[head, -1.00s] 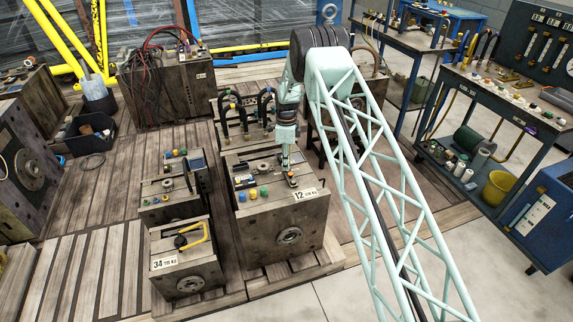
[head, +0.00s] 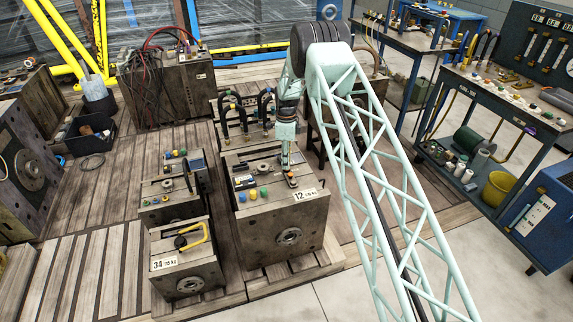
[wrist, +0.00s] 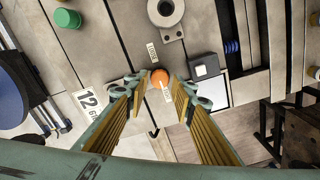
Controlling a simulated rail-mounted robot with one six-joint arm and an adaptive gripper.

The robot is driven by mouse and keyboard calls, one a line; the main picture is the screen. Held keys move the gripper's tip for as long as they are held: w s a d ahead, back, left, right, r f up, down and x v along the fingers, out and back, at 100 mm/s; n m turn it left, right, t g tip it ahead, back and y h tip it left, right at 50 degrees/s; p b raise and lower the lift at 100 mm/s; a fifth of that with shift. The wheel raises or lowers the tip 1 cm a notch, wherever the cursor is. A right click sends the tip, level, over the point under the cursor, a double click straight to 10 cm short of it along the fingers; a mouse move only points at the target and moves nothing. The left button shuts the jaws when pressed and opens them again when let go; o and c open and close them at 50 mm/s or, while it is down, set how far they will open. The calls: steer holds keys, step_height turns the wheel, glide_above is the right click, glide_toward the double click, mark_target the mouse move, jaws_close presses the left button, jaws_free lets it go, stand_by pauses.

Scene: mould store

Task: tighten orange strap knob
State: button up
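The orange knob (wrist: 159,77) shows in the wrist view, round and with a pale label or mark on it, on the top of the block tagged 12. My gripper (wrist: 160,88) has its two ribbed fingers on either side of the knob, with narrow gaps seen between fingertips and knob. It looks open, and no contact is clear. In the head view my gripper (head: 289,172) points down over the right front part of block 12 (head: 270,235). There the knob is mostly hidden by the gripper and too small to make out well.
Black curved hoses (head: 245,112) rise behind block 12. Block 34 (head: 190,265) with a yellow handle stands at left.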

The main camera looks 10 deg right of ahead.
step_height(320, 180, up, 10)
stand_by(0.6)
steer(key=shift+r, duration=0.25)
steer(key=s+r+n, duration=0.3)
steer(key=s+r, duration=0.4)
steer(key=r, duration=0.5)
steer(key=s+r+n+t, duration=0.1)
steer(key=s+r+n, duration=0.1)
steer(key=s+r, duration=0.65)
steer(key=s+r+n, duration=0.3)
steer(key=s+r, duration=0.2)
steer(key=r, duration=0.9)
steer(key=s+r+n+t, duration=0.1)
steer(key=s+r+n, duration=0.45)
steer(key=s, duration=1.05)
steer(key=s+r+n+t, duration=0.1)
steer(key=s+r+n, duration=0.2)
steer(key=s+r, duration=0.95)
steer(key=s+f+n, duration=0.2)
steer(key=s+f, duration=0.1)
steer(key=s, duration=0.9)
steer(key=s+f+n+t, duration=0.1)
steer(key=s+f+n, duration=0.2)
steer(key=s, duration=1)
steer(key=shift+a+f, duration=0.15)
steer(key=shift+f, duration=0.35)
